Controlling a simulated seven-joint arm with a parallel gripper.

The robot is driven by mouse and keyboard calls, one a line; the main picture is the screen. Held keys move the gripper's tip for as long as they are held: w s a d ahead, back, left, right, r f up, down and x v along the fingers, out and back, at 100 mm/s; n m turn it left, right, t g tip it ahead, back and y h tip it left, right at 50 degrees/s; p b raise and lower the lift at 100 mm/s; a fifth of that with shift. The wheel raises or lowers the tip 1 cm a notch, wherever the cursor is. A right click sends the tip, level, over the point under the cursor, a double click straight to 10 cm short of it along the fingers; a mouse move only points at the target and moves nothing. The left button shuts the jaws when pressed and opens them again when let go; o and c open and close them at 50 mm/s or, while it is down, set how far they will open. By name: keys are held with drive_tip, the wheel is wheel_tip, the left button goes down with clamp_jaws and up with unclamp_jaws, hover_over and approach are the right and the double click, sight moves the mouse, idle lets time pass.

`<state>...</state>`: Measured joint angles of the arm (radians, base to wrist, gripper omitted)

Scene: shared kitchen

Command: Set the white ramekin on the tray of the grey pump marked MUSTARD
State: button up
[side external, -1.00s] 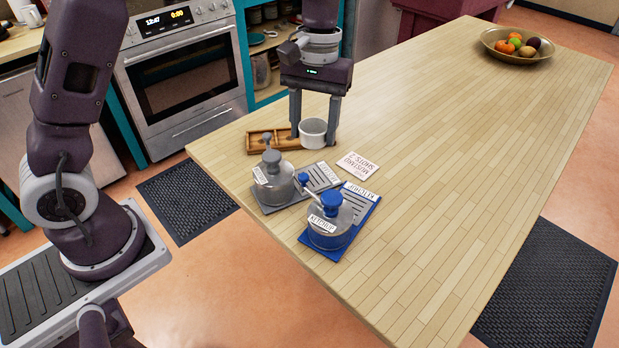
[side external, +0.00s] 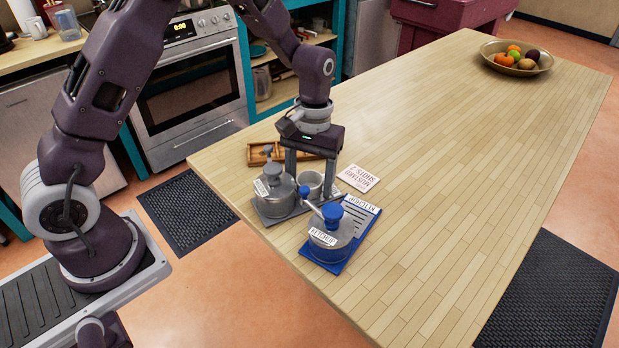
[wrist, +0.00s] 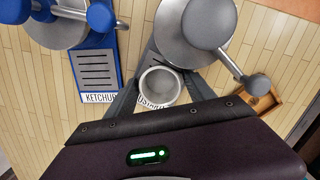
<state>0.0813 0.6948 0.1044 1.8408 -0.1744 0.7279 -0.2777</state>
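The white ramekin (side external: 310,184) is upright between the fingers of my gripper (side external: 311,182). The wrist view shows the ramekin (wrist: 160,86) with a fingertip against each side. It is over the ribbed tray (wrist: 148,58) of the grey pump (side external: 277,190), close to the tray's labelled end. I cannot tell whether its base touches the tray. The ramekin partly covers the tray label, and the pump's own label is too small to read. The blue pump (side external: 331,232), marked KETCHUP, stands beside it with its tray (wrist: 96,68) empty.
A card reading MUSTARD SHOTS 2 (side external: 358,178) lies right of my gripper. A wooden box (side external: 258,153) sits behind the grey pump. The grey pump's arm (wrist: 238,72) extends near my right finger. A fruit bowl (side external: 515,63) is far off; the right side of the counter (side external: 470,170) is clear.

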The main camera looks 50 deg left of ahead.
sight(312, 186)
drive_tip(key=shift+o, duration=0.4)
wheel_tip(312, 186, up, 12)
drive_tip(key=w, duration=0.1)
drive_tip(key=s+a+r+m+t, duration=0.1)
drive_tip(key=s+r+m+t, duration=0.15)
drive_tip(key=s+r, duration=0.8)
drive_tip(key=s+f+m+t, duration=0.1)
drive_tip(key=s+t, duration=0.3)
drive_tip(key=s, duration=0.9)
drive_tip(key=shift+s+a+m+y, duration=0.3)
drive_tip(key=shift+m, duration=0.35)
